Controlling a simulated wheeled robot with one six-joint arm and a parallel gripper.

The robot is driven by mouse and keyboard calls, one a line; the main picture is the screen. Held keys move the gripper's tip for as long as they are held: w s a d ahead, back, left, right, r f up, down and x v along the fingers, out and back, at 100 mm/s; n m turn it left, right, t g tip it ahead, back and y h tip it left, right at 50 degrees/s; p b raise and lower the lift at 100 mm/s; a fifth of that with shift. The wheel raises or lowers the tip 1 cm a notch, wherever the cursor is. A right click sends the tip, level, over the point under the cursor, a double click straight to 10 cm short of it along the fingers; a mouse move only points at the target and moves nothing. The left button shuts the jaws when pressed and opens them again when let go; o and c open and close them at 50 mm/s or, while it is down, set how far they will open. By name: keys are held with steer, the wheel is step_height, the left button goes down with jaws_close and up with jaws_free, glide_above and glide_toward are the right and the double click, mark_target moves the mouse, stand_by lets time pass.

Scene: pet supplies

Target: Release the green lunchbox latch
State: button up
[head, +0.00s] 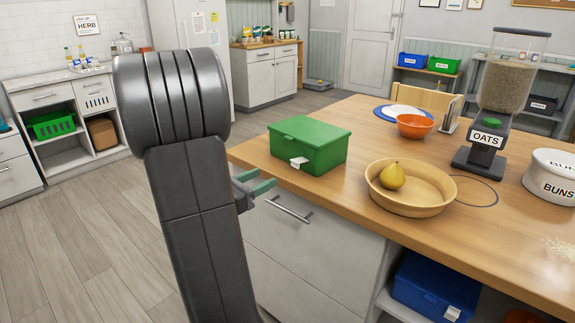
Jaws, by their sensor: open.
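A green lunchbox (310,142) sits on the wooden counter near its left corner, with its lid down. Its white latch (299,163) is on the front face, near the lower edge of the lid. Whether the latch is fastened is too small to tell. My gripper (268,187) is to the left of and below the latch, in front of the counter's edge and apart from the lunchbox. Its green-tipped fingers are open with nothing seen between them. My dark arm hides part of the gripper and the counter's left end.
On the counter (478,224), a tan bowl (435,205) with a pear (392,176) stands right of the lunchbox. An orange bowl (415,126), an oats dispenser (486,142) and a buns tin (552,178) stand farther right. A drawer handle (289,209) juts out below the counter edge.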

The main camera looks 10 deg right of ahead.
mark_target(295, 163)
steer(key=x, duration=1)
steer(key=shift+w+d, duration=0.15)
steer(key=shift+d, duration=0.1)
